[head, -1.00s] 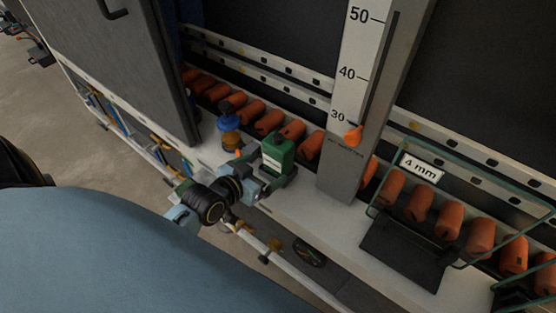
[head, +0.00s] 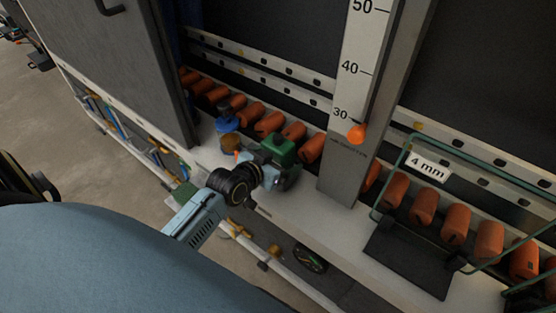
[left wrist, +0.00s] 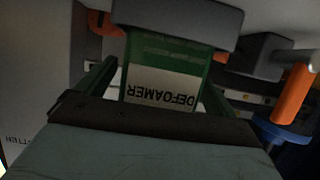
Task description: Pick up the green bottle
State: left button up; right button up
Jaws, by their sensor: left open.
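The green bottle (head: 281,149) stands on the white ledge, left of the scale post. My left gripper (head: 272,174) is at its near side, open, and covers the lower part of the bottle in the head view. In the left wrist view the bottle (left wrist: 168,62) is close and central, and its white label reads DEFOAMER upside down. Dark grey and green parts lie around it there, and I cannot tell whether any finger touches it. My right gripper is not in view.
Orange rollers (head: 270,124) line the back of the ledge. The scale post (head: 352,160) rises to the right, then a clear guard marked 4 mm (head: 430,164).

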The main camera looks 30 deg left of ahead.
pick_arm(q)
jog(key=c, duration=1.3)
jog(key=shift+r, duration=0.15)
jog(key=shift+c, duration=0.8)
jog(key=shift+r, duration=0.15)
